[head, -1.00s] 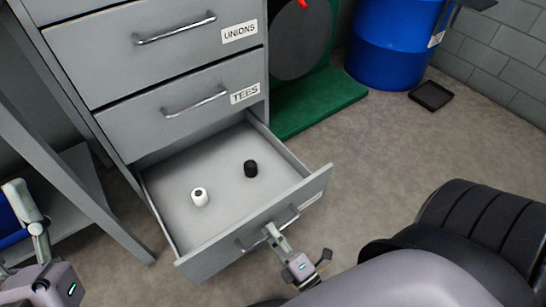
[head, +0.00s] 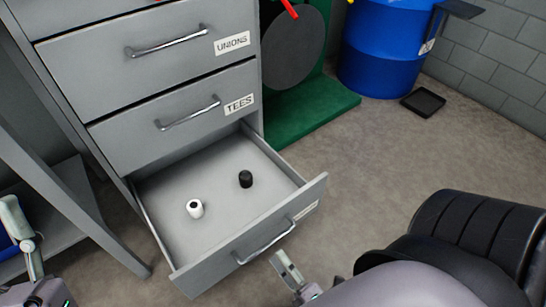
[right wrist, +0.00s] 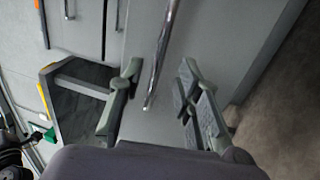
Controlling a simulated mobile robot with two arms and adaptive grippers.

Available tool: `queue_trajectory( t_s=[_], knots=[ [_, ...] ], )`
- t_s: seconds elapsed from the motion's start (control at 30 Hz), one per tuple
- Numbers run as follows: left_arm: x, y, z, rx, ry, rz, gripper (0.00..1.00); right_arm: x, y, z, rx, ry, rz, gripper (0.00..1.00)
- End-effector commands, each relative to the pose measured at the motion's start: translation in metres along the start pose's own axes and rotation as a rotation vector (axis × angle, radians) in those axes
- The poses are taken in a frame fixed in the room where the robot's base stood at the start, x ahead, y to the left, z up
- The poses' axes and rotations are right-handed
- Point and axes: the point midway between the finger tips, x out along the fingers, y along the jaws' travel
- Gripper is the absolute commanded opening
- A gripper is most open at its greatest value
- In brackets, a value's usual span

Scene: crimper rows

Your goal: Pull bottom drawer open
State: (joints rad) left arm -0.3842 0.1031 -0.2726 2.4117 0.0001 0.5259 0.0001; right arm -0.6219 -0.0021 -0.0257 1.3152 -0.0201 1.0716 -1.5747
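The grey bottom drawer (head: 215,167) stands pulled out below the TEES drawer. A white fitting (head: 195,208) and a black fitting (head: 245,179) stand upright inside it. Its metal bar handle (head: 264,241) is on the front panel. My right gripper (head: 280,258) is just in front of that panel, apart from the handle. In the right wrist view, the gripper (right wrist: 160,68) is open and empty, with the handle (right wrist: 161,55) appearing between its spread fingers. My left gripper (head: 20,225) is partly visible at the lower left edge, away from the drawer; its opening is unclear.
The UNIONS drawer (head: 150,50) and TEES drawer (head: 180,112) above are shut. A grey bench frame (head: 70,195) stands at left. A green base (head: 310,118), blue barrel (head: 385,50) and black tray (head: 423,102) are behind. Bare floor (head: 390,150) lies right of the drawer.

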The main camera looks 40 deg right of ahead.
Motion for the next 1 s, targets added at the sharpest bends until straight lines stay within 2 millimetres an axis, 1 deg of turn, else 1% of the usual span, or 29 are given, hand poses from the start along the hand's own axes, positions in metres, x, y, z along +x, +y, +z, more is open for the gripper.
queue_trajectory(
  t_s=[0.03, 0.2, 0.3, 0.4, 0.5, 1.0],
  knots=[
    [0.000, 0.000, 0.000, 0.000, 0.000, 0.000, 0.53, -0.012, -0.001, 0.000, 0.001, -0.001, -0.004, 0.31],
    [0.000, 0.000, 0.000, 0.000, 0.000, 0.000, 0.53, -0.043, 0.000, 0.000, 0.001, -0.001, -0.003, 0.31],
    [0.000, 0.000, 0.000, 0.000, 0.000, 0.000, 0.53, -0.054, 0.000, 0.000, 0.001, -0.001, 0.000, 0.31],
    [0.000, 0.000, 0.000, 0.000, 0.000, 0.000, 0.53, -0.061, 0.000, 0.000, 0.001, -0.001, 0.000, 0.31],
    [0.000, 0.000, 0.000, 0.000, 0.000, 0.000, 0.53, -0.063, 0.000, 0.000, 0.001, 0.000, 0.001, 0.31],
    [0.000, 0.000, 0.000, 0.000, 0.000, 0.000, 0.53, -0.062, 0.000, 0.000, 0.001, 0.000, 0.001, 0.31]
  ],
)
